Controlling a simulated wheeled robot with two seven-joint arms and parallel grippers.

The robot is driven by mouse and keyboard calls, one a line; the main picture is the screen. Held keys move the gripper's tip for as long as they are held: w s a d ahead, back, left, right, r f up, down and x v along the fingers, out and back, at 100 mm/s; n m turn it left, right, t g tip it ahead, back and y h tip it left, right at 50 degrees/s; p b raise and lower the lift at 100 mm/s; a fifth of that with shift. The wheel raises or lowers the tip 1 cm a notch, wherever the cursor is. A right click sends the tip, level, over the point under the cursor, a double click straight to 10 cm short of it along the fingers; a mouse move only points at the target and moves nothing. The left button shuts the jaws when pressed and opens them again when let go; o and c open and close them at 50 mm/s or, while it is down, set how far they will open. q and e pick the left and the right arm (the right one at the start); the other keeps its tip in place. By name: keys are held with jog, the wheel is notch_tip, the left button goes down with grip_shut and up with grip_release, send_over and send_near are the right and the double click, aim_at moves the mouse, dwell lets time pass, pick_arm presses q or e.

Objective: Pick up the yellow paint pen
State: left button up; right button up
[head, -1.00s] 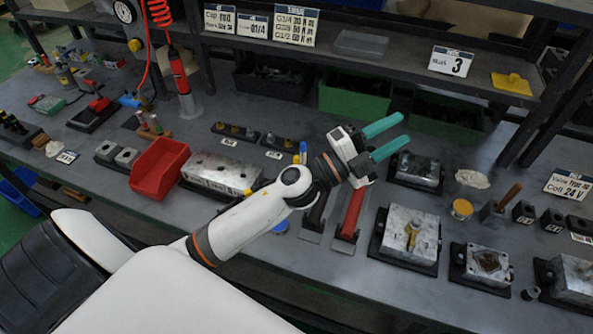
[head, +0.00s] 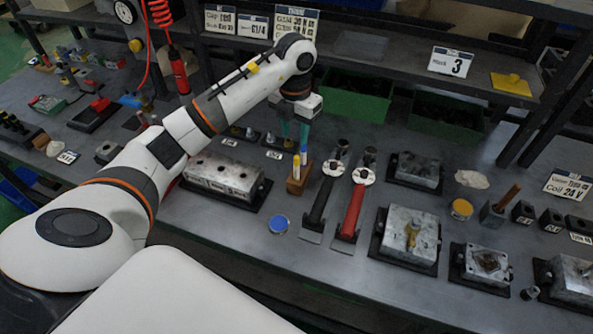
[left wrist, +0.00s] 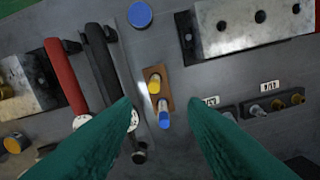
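The yellow paint pen (head: 296,167) stands upright in a small wooden block (head: 299,183) on the bench, beside a blue-capped pen (head: 304,143). In the left wrist view, the yellow pen (left wrist: 154,84) and the blue-capped pen (left wrist: 164,117) are seen from above in the same block (left wrist: 158,75). My left gripper (head: 294,138) points down above and behind the block. Its teal fingers are spread on either side of the pens in the left wrist view (left wrist: 158,103), with nothing held. The right gripper is not in view.
Black-handled (head: 320,205) and red-handled (head: 352,205) tools lie just right of the block. A metal valve block (head: 222,176) is to its left, and a blue round lid (head: 278,223) in front. The shelf (head: 400,52) overhangs the bench's back.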

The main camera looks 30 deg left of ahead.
aim_at(297, 165)
pick_arm(q)
notch_tip(297, 165, down, 6)
jog(key=shift+d+f+p, duration=0.1)
jog(key=shift+p, duration=0.65)
jog(key=f, duration=0.1)
jog(key=f+p, duration=0.1)
jog(key=f, duration=0.1)
jog(key=f+p, duration=0.1)
jog(key=shift+s+d+f, duration=0.2)
jog(key=shift+d+f, duration=0.1)
jog(key=shift+f, duration=0.4)
grip_shut()
